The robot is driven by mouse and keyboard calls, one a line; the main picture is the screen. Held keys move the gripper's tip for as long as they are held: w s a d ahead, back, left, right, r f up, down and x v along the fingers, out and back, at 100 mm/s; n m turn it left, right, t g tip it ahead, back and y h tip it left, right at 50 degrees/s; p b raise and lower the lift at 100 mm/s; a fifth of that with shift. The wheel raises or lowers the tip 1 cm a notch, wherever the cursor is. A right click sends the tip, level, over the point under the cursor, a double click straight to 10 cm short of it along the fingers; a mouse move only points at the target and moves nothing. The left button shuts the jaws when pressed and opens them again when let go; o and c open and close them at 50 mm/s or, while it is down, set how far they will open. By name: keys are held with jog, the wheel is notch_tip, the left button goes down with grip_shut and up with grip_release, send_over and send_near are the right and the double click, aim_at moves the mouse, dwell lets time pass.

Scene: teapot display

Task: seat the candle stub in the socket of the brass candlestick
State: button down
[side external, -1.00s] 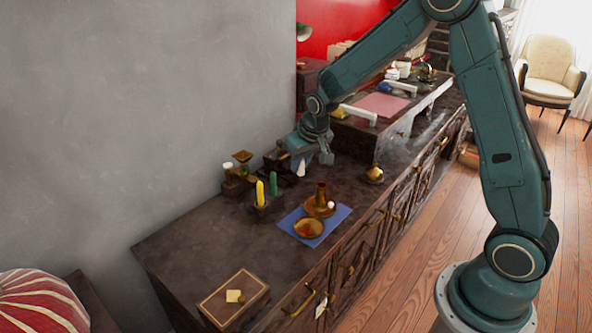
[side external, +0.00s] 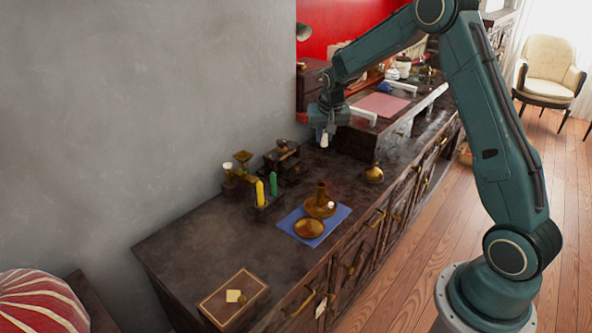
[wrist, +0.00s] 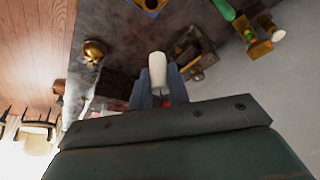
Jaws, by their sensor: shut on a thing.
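My gripper (side external: 326,122) is shut on the white candle stub (side external: 324,140), which points down from the fingers, held clear above the dark cabinet top. In the wrist view the stub (wrist: 158,72) stands out beyond the two blue-grey fingers (wrist: 155,98). The brass candlestick (side external: 320,205), with an upright socket tube and a round pan, stands on a blue cloth (side external: 337,219) in front of the gripper and well apart from it. The inside of its socket is too small to make out.
A brass dish (side external: 308,228) lies on the cloth. A brass pot (side external: 374,173) stands right; a dark grinder-like object (side external: 284,156) stands behind. A wooden box (side external: 232,299) is at the front.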

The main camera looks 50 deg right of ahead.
send_over(323, 197)
jog(key=w, duration=0.1)
jog(key=f, duration=0.9)
jog(key=d+f, duration=0.1)
jog(key=f, duration=0.4)
jog(key=shift+w+f, duration=0.1)
jog(key=shift+w, duration=0.1)
jog(key=shift+s+a+f, duration=0.15)
jog(key=shift+f, duration=0.95)
jog(key=shift+s+a+f, duration=0.1)
jog(key=shift+s+f, duration=0.05)
jog(key=shift+f, duration=0.95)
jog(key=c, duration=1.4)
grip_release()
jog(key=shift+o, duration=0.3)
jog(key=shift+d, duration=0.1)
jog(key=shift+s, duration=0.1)
jog(key=w+v, duration=0.1)
jog(key=v, duration=1.1)
jog(key=shift+d+r, duration=0.15)
